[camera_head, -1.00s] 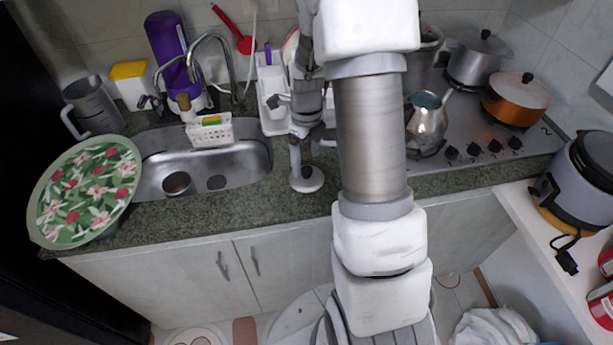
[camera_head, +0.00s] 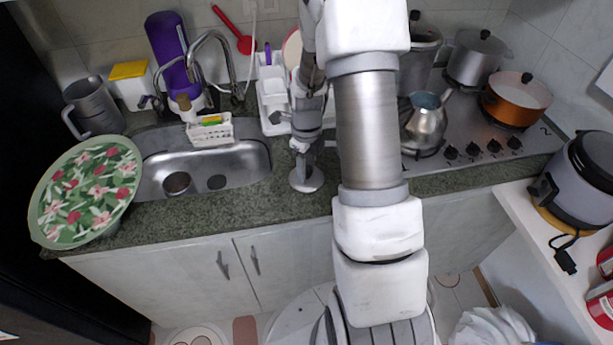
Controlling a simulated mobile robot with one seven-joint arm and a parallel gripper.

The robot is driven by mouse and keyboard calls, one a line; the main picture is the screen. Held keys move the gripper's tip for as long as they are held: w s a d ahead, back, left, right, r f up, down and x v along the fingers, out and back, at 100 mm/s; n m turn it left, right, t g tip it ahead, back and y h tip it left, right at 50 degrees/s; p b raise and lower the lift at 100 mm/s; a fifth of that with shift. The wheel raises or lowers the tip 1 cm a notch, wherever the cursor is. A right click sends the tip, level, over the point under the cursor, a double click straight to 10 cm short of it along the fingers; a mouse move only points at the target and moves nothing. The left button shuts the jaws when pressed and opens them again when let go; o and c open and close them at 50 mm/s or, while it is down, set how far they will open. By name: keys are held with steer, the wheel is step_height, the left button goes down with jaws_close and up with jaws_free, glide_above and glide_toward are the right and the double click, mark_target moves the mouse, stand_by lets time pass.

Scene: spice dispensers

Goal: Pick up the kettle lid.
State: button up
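A small round grey metal lid (camera_head: 306,183), which looks like the kettle lid, lies on the green counter near its front edge, right of the sink. The open-topped metal kettle (camera_head: 427,124) stands on the stove with no lid on it. My gripper (camera_head: 301,161) points down over the lid, its tip at or just above the lid's middle. The gripper covers the lid's centre and knob. I cannot tell whether it touches the lid or whether its fingers are open or shut.
My arm crosses the middle of the view and hides part of the counter. The sink (camera_head: 240,160) is to the left, with a floral tray (camera_head: 42,222) beyond it. A white rack (camera_head: 272,118) stands behind the gripper. Pots, including an orange one (camera_head: 516,103), are on the stove.

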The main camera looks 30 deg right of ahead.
steer(key=shift+s+f, duration=0.1)
steer(key=shift+f, duration=0.1)
jaws_close()
